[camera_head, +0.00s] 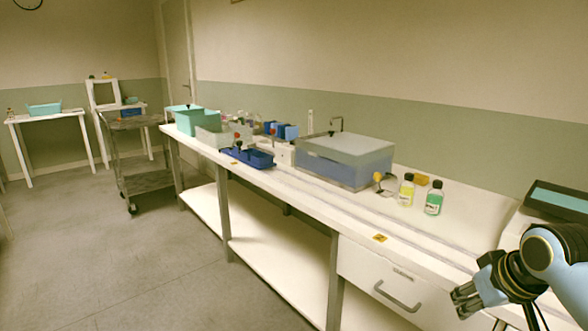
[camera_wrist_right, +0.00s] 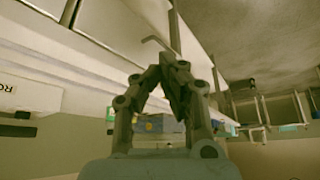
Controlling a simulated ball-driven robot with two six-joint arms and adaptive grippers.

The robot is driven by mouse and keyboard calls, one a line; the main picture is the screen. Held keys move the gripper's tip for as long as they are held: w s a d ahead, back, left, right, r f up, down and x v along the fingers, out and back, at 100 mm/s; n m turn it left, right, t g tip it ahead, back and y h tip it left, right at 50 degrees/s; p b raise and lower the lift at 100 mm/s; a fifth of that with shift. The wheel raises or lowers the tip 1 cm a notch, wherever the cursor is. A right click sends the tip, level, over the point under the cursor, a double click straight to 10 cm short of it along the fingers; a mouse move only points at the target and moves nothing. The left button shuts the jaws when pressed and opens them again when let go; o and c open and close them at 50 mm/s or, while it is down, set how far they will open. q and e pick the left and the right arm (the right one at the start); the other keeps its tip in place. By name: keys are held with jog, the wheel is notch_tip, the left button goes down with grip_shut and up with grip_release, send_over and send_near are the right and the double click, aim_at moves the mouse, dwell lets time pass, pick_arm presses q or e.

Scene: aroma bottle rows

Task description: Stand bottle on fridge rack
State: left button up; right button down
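Two bottles with dark caps stand upright on the long white bench in the head view: one with yellow contents (camera_head: 406,190) and one with green contents and a pale label (camera_head: 433,199). My right gripper (camera_head: 464,301) is at the lower right, in front of the bench's front edge and well apart from both bottles. In the right wrist view its fingers (camera_wrist_right: 168,72) come together at the tips with nothing between them. My left gripper is not in view. I cannot make out a fridge rack in either view.
A drawer handle (camera_head: 398,297) sticks out below.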

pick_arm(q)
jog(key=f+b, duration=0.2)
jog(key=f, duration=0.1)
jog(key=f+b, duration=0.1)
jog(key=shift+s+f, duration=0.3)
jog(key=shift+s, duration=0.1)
pick_arm(e)
notch_tip(320, 180, down, 5)
jog(key=shift+s, duration=0.1)
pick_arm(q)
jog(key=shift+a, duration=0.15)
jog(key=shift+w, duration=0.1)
pick_arm(e)
jog(key=s+f+m+g, duration=0.1)
jog(key=s+f+g, duration=0.4)
jog(key=s+f, duration=2.7)
jog(key=s, duration=0.5)
jog(key=s+f+h, duration=0.1)
jog(key=s+f, duration=0.5)
jog(key=s, duration=0.5)
jog(key=shift+f+h, duration=0.25)
jog(key=shift+h, duration=0.05)
